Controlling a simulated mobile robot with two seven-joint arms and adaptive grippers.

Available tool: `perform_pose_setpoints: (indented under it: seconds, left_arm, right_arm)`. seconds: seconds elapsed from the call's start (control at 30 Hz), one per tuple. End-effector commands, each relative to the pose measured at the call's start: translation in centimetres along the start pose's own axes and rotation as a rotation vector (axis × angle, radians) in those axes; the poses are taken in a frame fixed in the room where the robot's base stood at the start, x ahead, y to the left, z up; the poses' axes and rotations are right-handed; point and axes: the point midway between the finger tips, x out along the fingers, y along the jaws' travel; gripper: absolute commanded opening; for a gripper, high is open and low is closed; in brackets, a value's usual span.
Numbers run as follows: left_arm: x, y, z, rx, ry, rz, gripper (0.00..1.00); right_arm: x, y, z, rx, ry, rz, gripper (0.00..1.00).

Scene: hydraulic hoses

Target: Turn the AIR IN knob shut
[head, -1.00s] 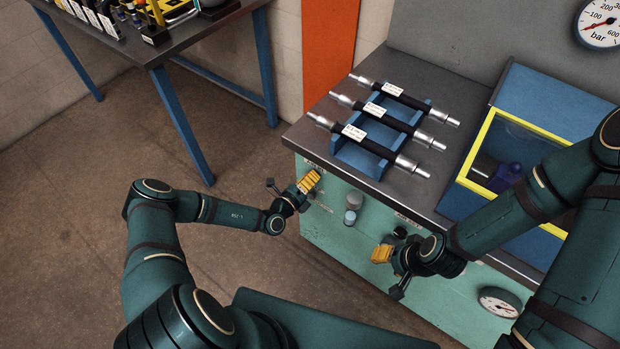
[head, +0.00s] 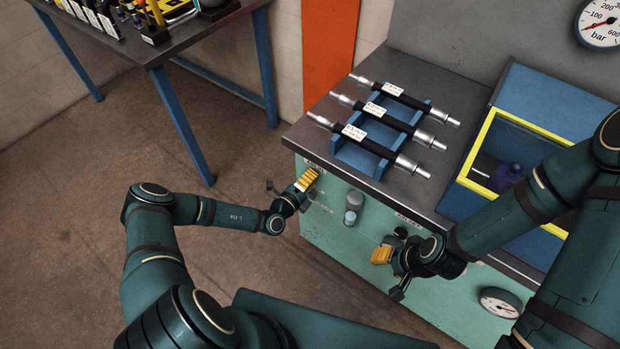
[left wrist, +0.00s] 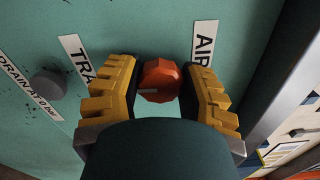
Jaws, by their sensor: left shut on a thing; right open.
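The AIR IN knob shows in the left wrist view as a faceted orange-red knob (left wrist: 160,81) on the green panel, beside a label (left wrist: 204,43) reading "AIR". My left gripper (left wrist: 160,88) has its yellow-padded fingers on either side of the knob and is shut on it. A short pale mark shows on the knob's face. In the head view my left gripper (head: 307,180) is at the upper left of the cabinet front (head: 345,235), and it hides the knob there. My right gripper (head: 382,256) is open in front of the same panel, further right, holding nothing visible.
Several hoses (head: 385,115) lie on a blue rack on the bench top (head: 310,132). A filter bowl (head: 351,207) sticks out of the panel between my grippers. A grey knob (left wrist: 48,84) sits near the "DRAIN" label. A yellow-framed box (head: 480,150) stands at right.

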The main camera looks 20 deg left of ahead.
Motion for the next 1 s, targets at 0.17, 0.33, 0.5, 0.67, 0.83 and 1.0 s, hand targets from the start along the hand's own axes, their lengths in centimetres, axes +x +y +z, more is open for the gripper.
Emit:
perform_pose_setpoints:
  seconds: [0.17,0.33,0.5,0.67,0.83,1.0]
  left_arm:
    - [0.2,-0.2,0.4,0.004,-0.008,-0.006,0.74]
    - [0.1,-0.1,0.2,0.003,-0.005,-0.004,0.74]
    - [-0.1,-0.1,0.2,0.002,-0.003,-0.002,0.74]
    - [-1.9,0.0,0.2,0.003,-0.002,0.0,0.74]
    - [-5.3,0.0,0.2,0.003,-0.004,0.001,0.74]
    - [-8.6,0.0,0.3,0.002,-0.006,0.0,0.74]
  right_arm:
    - [0.0,0.0,0.0,0.0,0.0,0.0,0.47]
    - [0.0,0.0,0.0,0.0,0.0,0.0,0.47]
    - [0.0,0.0,0.0,0.0,0.001,0.0,0.47]
    - [0.0,0.0,0.0,0.0,0.001,0.0,0.47]
    - [0.0,0.0,0.0,0.0,0.0,0.0,0.47]
    - [0.0,0.0,0.0,0.0,0.0,0.0,0.47]
